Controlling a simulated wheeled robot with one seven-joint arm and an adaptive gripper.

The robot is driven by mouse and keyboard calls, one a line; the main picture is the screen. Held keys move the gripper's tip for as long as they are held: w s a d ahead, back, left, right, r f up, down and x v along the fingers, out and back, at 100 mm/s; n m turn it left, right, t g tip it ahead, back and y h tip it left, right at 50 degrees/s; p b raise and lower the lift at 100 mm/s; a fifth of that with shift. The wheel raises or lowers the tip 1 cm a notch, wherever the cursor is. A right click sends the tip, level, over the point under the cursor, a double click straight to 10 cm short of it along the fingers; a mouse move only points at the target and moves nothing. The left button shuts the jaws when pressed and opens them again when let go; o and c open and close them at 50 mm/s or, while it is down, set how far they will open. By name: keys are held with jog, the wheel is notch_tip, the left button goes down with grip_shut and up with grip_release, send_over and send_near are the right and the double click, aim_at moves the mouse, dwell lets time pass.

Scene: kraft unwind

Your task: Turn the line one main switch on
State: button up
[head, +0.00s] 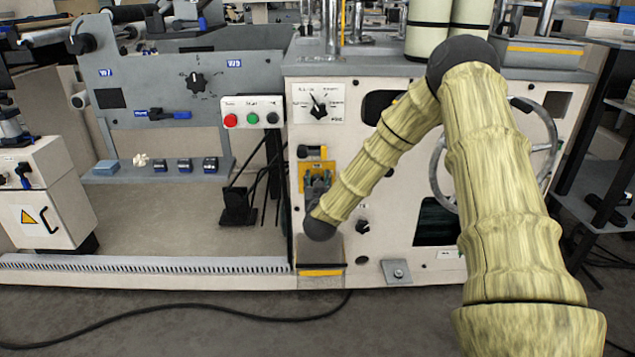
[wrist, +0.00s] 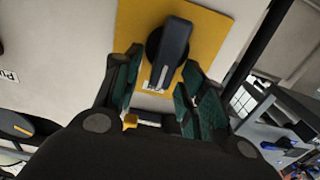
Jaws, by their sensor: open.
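A yellow plate (head: 305,170) with a black rotary switch is on the cream machine front in the head view, mostly behind my gripper (head: 318,184). In the wrist view the yellow plate (wrist: 208,40) carries a black switch handle (wrist: 171,50), nearly upright in the picture and slightly tilted. My gripper (wrist: 162,75) is open, with one dark green-padded finger on each side of the handle. I cannot tell whether the pads touch it. A small label on the plate is partly hidden, so I cannot read which line it names.
A white dial panel (head: 318,103) is higher up. A button box (head: 252,112) with red, green and black buttons is left of it. A handwheel (head: 548,150) is right, behind my arm. A cable (head: 190,308) lies on the floor.

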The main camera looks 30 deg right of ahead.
grip_shut()
jog(key=shift+m, duration=0.3)
jog(key=m, duration=0.2)
jog(key=d+m+p, duration=0.1)
jog(key=m, duration=0.2)
jog(key=s+m+p, duration=0.1)
jog(key=m, duration=0.2)
jog(key=shift+d+f, duration=0.3)
jog(key=shift+f, duration=0.1)
jog(key=m+b, duration=0.1)
jog(key=m, duration=0.2)
jog(key=f+m, duration=0.1)
jog(key=m, duration=0.2)
jog(key=f+m+b, duration=0.1)
jog(key=m, duration=0.2)
jog(key=shift+s+d+b, duration=0.25)
jog(key=shift+d+b, duration=0.05)
jog(key=shift+d, duration=0.05)
jog(key=shift+m, duration=0.3)
